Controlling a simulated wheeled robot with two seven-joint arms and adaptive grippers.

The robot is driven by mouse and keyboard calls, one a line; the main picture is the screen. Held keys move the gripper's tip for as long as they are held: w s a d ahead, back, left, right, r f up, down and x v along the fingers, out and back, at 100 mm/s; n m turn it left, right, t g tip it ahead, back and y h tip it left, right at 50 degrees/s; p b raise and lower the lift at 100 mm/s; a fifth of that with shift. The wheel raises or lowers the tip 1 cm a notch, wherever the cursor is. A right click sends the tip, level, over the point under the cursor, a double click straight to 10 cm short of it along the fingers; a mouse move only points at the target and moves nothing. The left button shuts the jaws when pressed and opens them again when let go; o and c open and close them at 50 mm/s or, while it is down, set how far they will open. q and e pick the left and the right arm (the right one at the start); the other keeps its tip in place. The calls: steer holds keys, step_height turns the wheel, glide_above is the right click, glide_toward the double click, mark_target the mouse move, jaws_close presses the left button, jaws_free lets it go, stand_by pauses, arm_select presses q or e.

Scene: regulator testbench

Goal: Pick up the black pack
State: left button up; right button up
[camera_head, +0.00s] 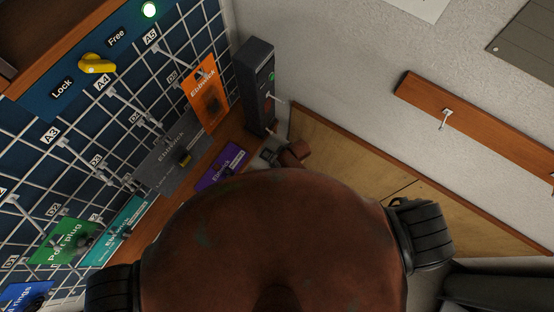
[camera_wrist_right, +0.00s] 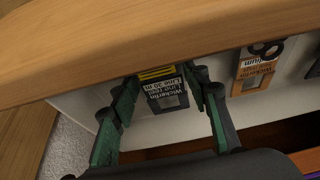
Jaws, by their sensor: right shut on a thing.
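The black pack (camera_wrist_right: 168,96) has white print, upside down in the right wrist view, and yellow stripes at one end. It is between the two green-and-black fingers of my right gripper (camera_wrist_right: 168,84), which is shut on it. The pack is close to a wooden edge, in front of a pale surface. I cannot tell whether it still touches that surface. I cannot make out this pack in the head view, where my large brown body covers the lower middle. My left gripper is not in view.
An orange-and-white pack (camera_wrist_right: 255,70) hangs beside the black one, close to the right finger. The wooden edge (camera_wrist_right: 130,45) runs across the wrist view. In the head view, a wire grid holds orange (camera_head: 207,95), grey (camera_head: 165,165) and green (camera_head: 62,241) packs; a dark box (camera_head: 256,80) stands beside it.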

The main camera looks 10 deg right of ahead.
mark_target(274, 158)
step_height(274, 158, up, 4)
steer(key=shift+w, duration=0.1)
steer(key=s+a, duration=1.2)
steer(key=a, duration=0.1)
steer(key=shift+s+b, duration=0.3)
steer(key=shift+s, duration=0.1)
steer(key=shift+d, duration=0.15)
